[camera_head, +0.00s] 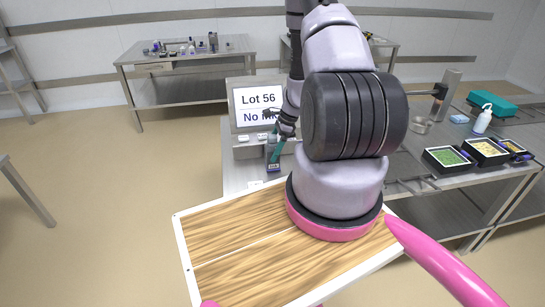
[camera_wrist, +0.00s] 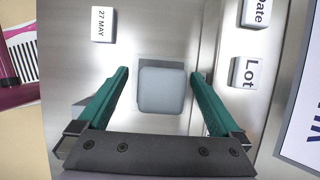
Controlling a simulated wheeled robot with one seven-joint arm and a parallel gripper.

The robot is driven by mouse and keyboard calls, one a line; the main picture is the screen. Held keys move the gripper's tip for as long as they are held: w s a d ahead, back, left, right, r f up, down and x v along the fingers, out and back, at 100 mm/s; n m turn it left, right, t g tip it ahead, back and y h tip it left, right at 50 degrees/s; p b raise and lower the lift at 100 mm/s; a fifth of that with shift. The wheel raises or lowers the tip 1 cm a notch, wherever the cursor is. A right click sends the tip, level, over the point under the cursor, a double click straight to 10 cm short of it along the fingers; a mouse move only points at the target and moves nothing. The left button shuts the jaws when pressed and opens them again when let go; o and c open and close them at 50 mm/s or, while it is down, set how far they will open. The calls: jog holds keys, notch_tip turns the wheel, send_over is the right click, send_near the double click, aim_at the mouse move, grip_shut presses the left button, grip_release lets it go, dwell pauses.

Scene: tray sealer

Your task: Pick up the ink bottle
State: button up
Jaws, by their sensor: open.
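The ink bottle is most likely the pale grey, rounded square block (camera_wrist: 161,90) in the wrist view, seen from above in a square recess of the metal machine. My gripper (camera_wrist: 160,76) is open, with one teal finger on each side of the block. A gap shows on both sides, so the fingers do not appear to touch it. In the head view, my gripper (camera_head: 275,157) reaches down in front of the machine's screen, and the block cannot be made out there.
The screen (camera_head: 258,104) reads "Lot 56" and "No ink", partly hidden by my arm. Small labelled blocks, "27 MAY" (camera_wrist: 103,24) and "Lot" (camera_wrist: 245,72), flank the gripper. Food trays (camera_head: 447,159) and a white bottle (camera_head: 483,119) stand right.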

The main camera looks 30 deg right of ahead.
jog(key=shift+a+f, duration=0.1)
jog(key=shift+f, duration=0.2)
grip_shut()
jog(key=shift+r, duration=0.1)
